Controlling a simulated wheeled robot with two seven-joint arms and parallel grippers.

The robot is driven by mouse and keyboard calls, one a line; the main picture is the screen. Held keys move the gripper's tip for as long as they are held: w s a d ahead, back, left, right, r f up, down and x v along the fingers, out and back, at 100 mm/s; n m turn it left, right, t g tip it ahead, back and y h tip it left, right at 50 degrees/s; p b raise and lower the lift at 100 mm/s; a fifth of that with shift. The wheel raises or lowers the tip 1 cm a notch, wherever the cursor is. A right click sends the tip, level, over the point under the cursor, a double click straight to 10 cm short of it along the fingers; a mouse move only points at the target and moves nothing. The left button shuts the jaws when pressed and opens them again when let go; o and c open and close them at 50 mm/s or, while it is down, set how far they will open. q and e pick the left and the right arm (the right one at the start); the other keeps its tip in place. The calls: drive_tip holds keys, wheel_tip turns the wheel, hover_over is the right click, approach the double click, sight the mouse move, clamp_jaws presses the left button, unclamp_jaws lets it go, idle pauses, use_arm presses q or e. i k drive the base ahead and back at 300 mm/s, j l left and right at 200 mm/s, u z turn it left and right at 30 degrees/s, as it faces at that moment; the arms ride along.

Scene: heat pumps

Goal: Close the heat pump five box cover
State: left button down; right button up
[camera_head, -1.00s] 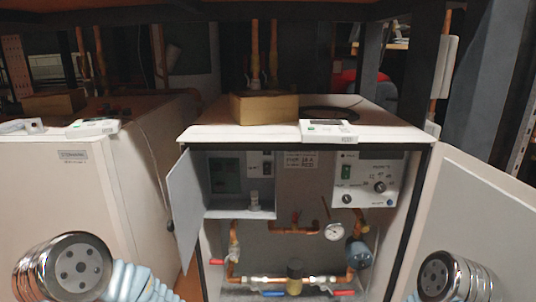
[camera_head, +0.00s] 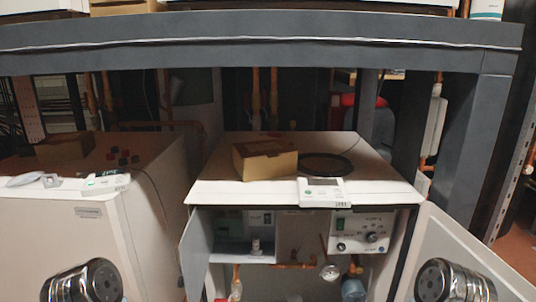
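The heat pump with the open front (camera_head: 300,208) stands in the middle of the view. Inside it, at the upper left, is a recessed grey box (camera_head: 243,250) holding electrical parts. Its grey cover (camera_head: 195,258) hangs open at the box's left side, swung outward. The lower end of the cover is near the bottom of the picture. Metal and black ends of my arms show at the lower left and lower right, both apart from the cover. No gripper fingers are visible on either side.
A large white panel (camera_head: 468,255) stands open at right. A control panel (camera_head: 362,232) is beside the box. A cardboard box (camera_head: 265,160) and a white device (camera_head: 321,191) lie on top. Another white unit (camera_head: 75,235) stands left; a dark beam (camera_head: 260,38) crosses overhead.

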sight(192, 248)
drive_tip(key=i+j+z, duration=0.1)
drive_tip(key=j+z, duration=0.15)
drive_tip(key=j, duration=0.55)
drive_tip(key=j+z, duration=0.25)
drive_tip(key=j, duration=0.55)
